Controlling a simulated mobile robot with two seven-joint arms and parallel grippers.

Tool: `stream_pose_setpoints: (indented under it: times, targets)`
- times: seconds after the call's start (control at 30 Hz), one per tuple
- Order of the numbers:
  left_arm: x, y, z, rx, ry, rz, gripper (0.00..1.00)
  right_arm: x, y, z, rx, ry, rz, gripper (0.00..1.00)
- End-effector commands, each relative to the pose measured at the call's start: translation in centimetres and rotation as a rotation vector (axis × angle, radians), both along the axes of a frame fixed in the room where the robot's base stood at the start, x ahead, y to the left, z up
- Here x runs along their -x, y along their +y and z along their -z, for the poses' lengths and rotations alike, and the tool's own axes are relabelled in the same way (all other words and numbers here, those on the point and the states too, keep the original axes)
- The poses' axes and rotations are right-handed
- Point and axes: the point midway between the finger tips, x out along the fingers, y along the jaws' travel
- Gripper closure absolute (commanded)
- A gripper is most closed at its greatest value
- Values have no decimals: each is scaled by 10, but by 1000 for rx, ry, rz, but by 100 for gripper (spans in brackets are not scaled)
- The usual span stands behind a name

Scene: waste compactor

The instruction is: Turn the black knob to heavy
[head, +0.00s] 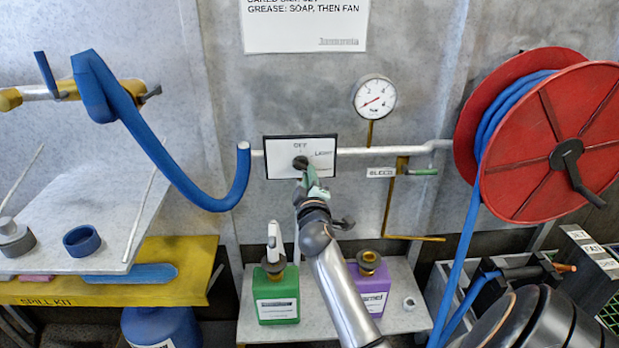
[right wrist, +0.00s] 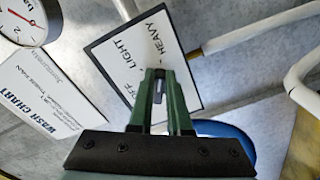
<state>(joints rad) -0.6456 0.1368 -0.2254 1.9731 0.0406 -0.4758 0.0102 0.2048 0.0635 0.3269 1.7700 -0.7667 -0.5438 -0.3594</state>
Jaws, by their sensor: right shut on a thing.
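The black knob (head: 300,161) sits on a white panel (head: 282,172) with a black border, on the pipe against the metal wall. In the head view, OFF stands above the knob and LIGHT to its upper right; the lower right of the panel is partly covered by my gripper. In the right wrist view, the panel (right wrist: 120,72) shows OFF, LIGHT and HEAVY. My right gripper (head: 308,180) reaches up from below and is shut on the knob. Its green fingers (right wrist: 161,76) hide most of the knob there, so its pointing direction is unclear. My left gripper is not in view.
A gauge (head: 375,97) is above right of the panel, with a BLEED valve (head: 421,172) below it. A red hose reel (head: 555,140) is at right. A blue hose (head: 205,197) hangs at left. Green (head: 276,298) and purple (head: 369,290) bottles stand below.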

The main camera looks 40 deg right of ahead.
Motion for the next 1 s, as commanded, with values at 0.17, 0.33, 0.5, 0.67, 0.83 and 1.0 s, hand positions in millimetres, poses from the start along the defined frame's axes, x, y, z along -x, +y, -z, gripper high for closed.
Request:
stream_pose_setpoints:
  times: [0.17,0.33,0.5,0.67,0.83,1.0]
  targets:
    - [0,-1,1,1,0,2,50,0,0,1,-11,-6,1,100]
    - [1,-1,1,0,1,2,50,0,0,1,-11,-6,1,100]
    - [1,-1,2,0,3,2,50,0,0,1,-11,-6,1,77]
    - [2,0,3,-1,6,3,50,0,0,1,-9,-6,0,59]
    - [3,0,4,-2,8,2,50,0,0,1,-9,-5,0,54]
    - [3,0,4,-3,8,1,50,0,0,0,-8,-6,0,54]
